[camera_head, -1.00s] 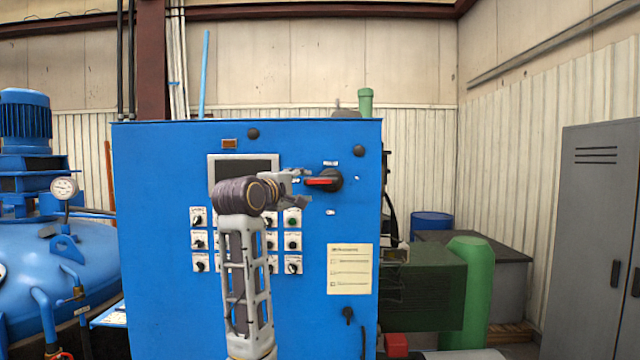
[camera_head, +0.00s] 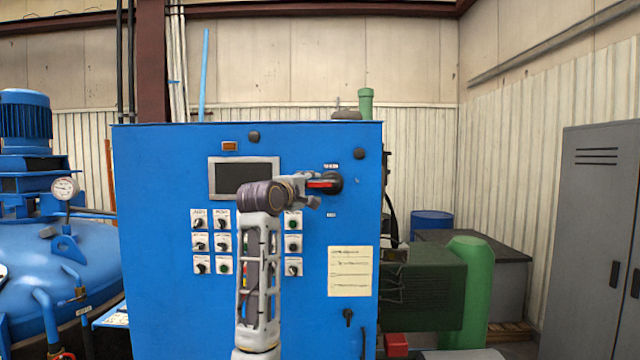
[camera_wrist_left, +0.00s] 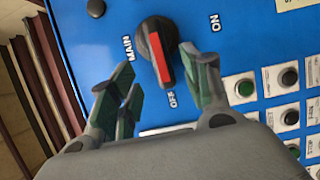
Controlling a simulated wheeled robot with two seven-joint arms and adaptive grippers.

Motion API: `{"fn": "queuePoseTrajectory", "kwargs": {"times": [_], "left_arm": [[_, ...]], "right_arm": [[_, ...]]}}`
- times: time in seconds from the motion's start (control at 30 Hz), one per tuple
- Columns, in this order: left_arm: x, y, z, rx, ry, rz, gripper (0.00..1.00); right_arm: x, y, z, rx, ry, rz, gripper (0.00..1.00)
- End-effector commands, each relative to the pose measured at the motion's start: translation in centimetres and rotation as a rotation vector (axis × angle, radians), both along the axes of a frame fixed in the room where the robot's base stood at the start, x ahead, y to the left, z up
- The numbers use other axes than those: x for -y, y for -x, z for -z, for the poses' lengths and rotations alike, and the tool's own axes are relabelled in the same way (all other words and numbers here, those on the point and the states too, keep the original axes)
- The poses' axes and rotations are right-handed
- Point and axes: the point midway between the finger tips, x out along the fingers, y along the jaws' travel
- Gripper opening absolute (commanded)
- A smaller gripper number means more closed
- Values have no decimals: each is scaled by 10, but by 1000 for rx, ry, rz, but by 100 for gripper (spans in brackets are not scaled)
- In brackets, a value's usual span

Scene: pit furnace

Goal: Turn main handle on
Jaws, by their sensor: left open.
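The main handle (camera_head: 334,181) is a black round knob with a red lever, high on the right of the blue cabinet front. In the head view its red lever lies level, pointing left. In the left wrist view the main handle (camera_wrist_left: 158,50) shows its red lever pointing at the OFF label, with MAIN and ON labels around the knob. My left gripper (camera_wrist_left: 163,77) is open, its fingers on either side of the lever's end. I cannot tell whether they touch it. In the head view the left gripper (camera_head: 308,193) partly overlaps the handle. My right gripper is out of view.
The blue cabinet (camera_head: 160,290) also carries a dark screen (camera_head: 229,178), rows of small switches (camera_head: 200,243) and a paper notice (camera_head: 350,271). A blue tank (camera_head: 70,270) stands left, a green motor (camera_head: 430,285) right. The panel around the handle is mostly flat.

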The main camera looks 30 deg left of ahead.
Motion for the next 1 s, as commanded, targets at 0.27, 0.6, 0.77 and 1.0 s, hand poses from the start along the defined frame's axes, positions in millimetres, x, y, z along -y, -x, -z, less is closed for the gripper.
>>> {"fn": "queuePoseTrajectory", "kwargs": {"times": [0.27, 0.6, 0.77, 1.0], "left_arm": [[-5, -31, -2, -2, 1, 0, 48], [-10, -63, -2, -1, 1, 0, 48], [-12, -72, -1, 0, 1, 0, 48], [-12, -77, 0, 0, 1, 0, 48]], "right_arm": [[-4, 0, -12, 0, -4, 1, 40], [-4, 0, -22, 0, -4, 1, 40], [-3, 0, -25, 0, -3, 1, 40], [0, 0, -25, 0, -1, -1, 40]]}}
